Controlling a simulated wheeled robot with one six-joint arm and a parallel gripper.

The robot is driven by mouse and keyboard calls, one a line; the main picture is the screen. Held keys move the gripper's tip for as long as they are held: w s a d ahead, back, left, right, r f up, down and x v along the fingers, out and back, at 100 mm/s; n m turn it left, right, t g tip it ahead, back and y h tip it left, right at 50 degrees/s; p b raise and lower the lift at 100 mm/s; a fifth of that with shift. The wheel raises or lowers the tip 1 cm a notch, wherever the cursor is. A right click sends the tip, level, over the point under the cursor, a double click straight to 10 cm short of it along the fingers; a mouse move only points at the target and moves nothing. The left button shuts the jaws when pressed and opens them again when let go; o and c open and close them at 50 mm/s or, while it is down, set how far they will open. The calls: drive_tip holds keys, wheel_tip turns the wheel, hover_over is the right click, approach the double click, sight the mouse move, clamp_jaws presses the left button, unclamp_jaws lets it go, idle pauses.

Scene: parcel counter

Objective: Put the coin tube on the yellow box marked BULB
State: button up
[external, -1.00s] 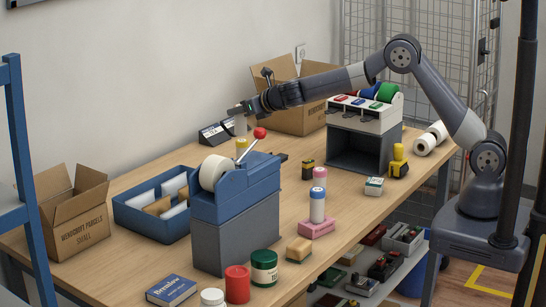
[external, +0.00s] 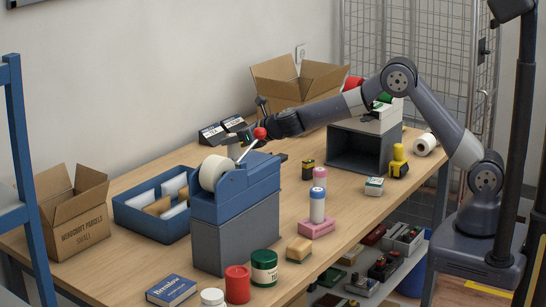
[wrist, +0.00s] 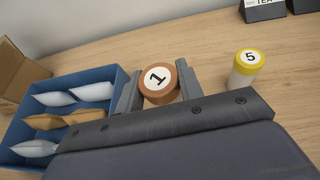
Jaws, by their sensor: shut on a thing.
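My gripper (wrist: 158,86) is shut on a coin tube with an orange-brown end marked 1 (wrist: 158,82) in the wrist view. In the external view my gripper (external: 242,138) is behind the blue tape dispenser, and the held tube is mostly hidden there. Another coin tube, with a yellow end marked 5 (wrist: 248,62), stands on the table to the right of it in the wrist view. A small yellow and black box (external: 307,170) stands on the table right of the dispenser in the external view; its marking is too small to read.
The blue tape dispenser (external: 236,189) on a grey block, with its red-knobbed lever (external: 260,133), stands between the camera and my gripper. A blue tray (external: 150,217) of envelopes is at the left.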

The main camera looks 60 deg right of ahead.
drive_tip(key=shift+f, duration=0.6)
drive_tip(key=shift+f+b, duration=0.15)
drive_tip(key=shift+b, duration=0.2)
drive_tip(key=o, duration=1.1)
drive_tip(key=shift+r+p, duration=0.25)
drive_tip(key=shift+p, duration=0.1)
drive_tip(key=shift+s+b, duration=0.35)
drive_tip(key=shift+b, duration=0.05)
drive_tip(key=b+v, duration=0.3)
drive_tip(key=v, duration=0.8)
drive_tip(key=shift+s+r, duration=0.1)
drive_tip(key=shift+s, duration=0.05)
